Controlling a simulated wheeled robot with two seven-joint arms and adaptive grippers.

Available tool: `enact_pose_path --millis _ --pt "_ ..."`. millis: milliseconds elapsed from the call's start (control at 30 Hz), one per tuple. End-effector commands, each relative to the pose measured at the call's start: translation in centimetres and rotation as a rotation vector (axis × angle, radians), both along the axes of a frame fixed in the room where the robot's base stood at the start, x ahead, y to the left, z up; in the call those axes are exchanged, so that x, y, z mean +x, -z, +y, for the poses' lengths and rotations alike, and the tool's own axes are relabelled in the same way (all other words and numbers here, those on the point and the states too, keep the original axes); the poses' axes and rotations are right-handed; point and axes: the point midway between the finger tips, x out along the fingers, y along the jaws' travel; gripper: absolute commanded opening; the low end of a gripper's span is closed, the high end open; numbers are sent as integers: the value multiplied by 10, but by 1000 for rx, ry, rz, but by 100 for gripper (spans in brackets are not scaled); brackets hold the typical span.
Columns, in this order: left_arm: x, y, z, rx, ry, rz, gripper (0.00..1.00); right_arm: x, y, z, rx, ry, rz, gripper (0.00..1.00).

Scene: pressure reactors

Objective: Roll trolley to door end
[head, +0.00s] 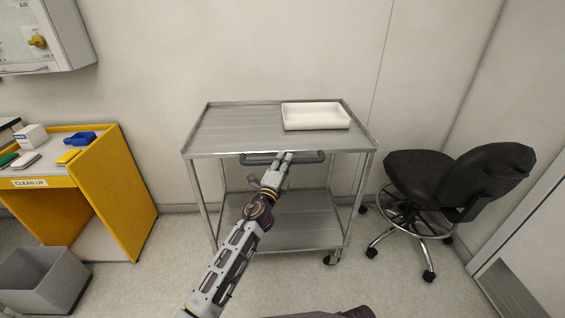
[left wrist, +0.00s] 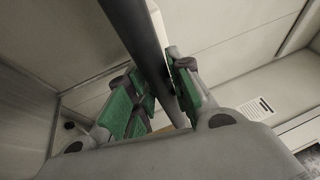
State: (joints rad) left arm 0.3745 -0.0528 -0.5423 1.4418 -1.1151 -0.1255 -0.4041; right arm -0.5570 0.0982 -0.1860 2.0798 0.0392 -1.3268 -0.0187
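The steel trolley (head: 235,130) stands against the back wall, with a top shelf, a lower shelf (head: 290,222) and castors. Its dark handle bar (head: 310,157) runs along the front edge of the top shelf. My left gripper (head: 284,158) is at the middle of this handle. In the left wrist view, the dark bar (left wrist: 140,40) passes between the green-padded fingers (left wrist: 162,90), which lie close against both its sides. The left gripper looks shut on the handle. My right gripper is in neither view.
A white tray (head: 316,116) sits on the trolley's top shelf. A black wheeled chair (head: 430,182) stands close at the right. A yellow clean-up bench (head: 130,190) and a grey bin (head: 40,278) are at the left. A pale panel with a grille (head: 530,235) is at the far right.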

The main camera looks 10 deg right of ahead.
Motion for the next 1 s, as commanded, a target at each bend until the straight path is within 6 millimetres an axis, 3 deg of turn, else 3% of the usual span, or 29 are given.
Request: enact_pose_path --millis 133,633,1000 --pt "0 0 1 0 -1 1 41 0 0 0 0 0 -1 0" --pt "-3 1 4 0 -4 0 41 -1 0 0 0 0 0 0" --pt "-29 7 17 0 -4 1 41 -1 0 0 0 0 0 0"
